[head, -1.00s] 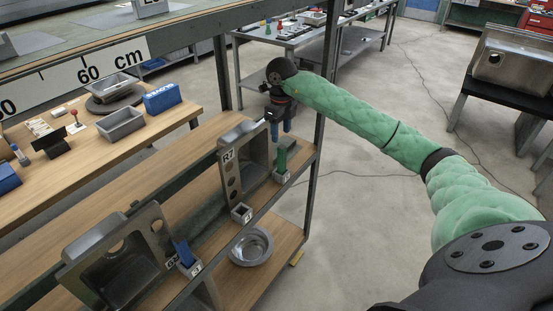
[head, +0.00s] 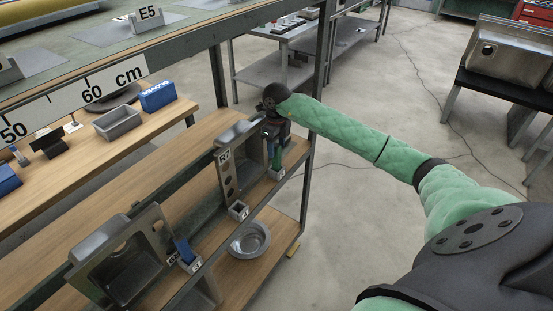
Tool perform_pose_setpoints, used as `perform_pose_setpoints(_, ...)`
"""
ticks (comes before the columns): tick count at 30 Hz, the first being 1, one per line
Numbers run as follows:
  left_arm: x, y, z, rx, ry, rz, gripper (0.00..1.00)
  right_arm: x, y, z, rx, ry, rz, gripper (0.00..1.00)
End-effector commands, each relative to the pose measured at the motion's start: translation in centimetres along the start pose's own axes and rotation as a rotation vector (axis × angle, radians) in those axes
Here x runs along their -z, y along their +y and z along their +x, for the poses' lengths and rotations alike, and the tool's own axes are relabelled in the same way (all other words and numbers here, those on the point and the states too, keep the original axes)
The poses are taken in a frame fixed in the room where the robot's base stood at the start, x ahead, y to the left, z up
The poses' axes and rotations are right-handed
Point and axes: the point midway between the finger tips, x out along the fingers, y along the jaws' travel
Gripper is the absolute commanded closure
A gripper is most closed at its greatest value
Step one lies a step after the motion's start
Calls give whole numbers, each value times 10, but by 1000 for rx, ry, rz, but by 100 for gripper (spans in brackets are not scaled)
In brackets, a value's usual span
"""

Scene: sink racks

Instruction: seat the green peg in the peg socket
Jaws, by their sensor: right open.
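The green peg (head: 277,158) stands upright in a small grey block (head: 277,174) at the right end of the shelf, beside the R7 sink. My right gripper (head: 273,147) is open and points down over the peg, its fingers around or just beside the upper part; I cannot tell which. Another small grey socket block (head: 239,211) with an open top stands to the left on the shelf edge and looks empty. A blue peg (head: 185,251) leans in a third block (head: 191,265) further left. I cannot tell from the frames which block is the peg socket. My left gripper is not in view.
A sink panel marked R7 (head: 229,180) stands upright close to the left of my gripper. A second tilted sink (head: 122,262) stands at the lower left. A round metal bowl (head: 249,240) sits lower down.

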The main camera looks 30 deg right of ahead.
Motion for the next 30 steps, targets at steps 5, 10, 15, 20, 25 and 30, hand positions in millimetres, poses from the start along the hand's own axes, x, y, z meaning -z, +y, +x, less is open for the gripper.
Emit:
perform_pose_setpoints(5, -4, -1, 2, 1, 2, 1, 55, 0, 0, 4, 1, 0, 1, 51)
perform_pose_setpoints(10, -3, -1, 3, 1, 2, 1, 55, 0, 0, 4, 1, 0, 0, 51)
perform_pose_setpoints(15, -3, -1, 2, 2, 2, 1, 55, 0, 0, 4, 0, 0, 0, 84)
perform_pose_setpoints(20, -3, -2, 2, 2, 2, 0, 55, 0, 0, 4, 0, 0, 0, 100)
perform_pose_setpoints(25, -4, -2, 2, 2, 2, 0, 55, 0, 0, 4, 0, 0, 0, 100)
perform_pose_setpoints(30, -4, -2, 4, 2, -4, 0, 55, 0, 0, 2, 1, -1, 0, 100)
